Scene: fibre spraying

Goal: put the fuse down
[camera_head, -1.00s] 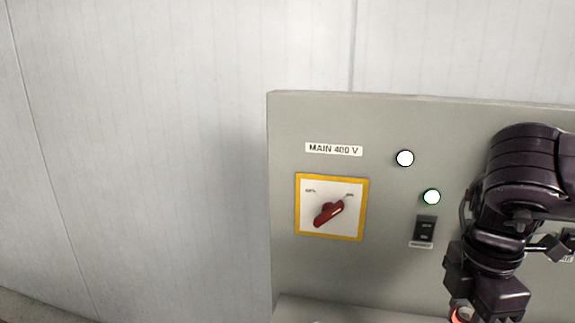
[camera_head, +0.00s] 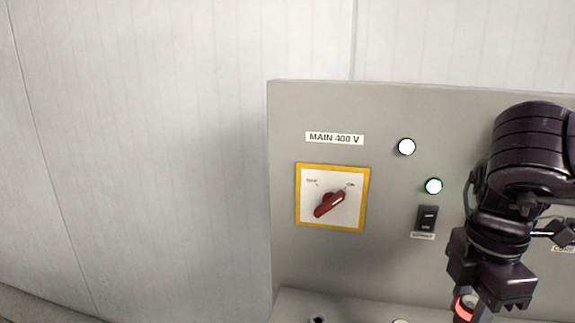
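My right arm comes in from the right and hangs down in front of the grey cabinet. Its gripper (camera_head: 470,308) is at the bottom edge of the view, and its fingertips are cut off or hidden. A small red-orange ring with a grey part shows at the gripper; I cannot tell whether this is the fuse or part of the gripper. No fuse can be made out clearly. My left gripper is not in view.
The grey cabinet (camera_head: 388,262) carries a red rotary switch (camera_head: 329,203) on a yellow-edged plate, a "MAIN 400 V" label (camera_head: 334,138), a white lamp (camera_head: 407,147), a green-rimmed lamp (camera_head: 433,186) and a black rocker switch (camera_head: 427,219). A ledge (camera_head: 360,306) juts out below. The left side shows bare wall.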

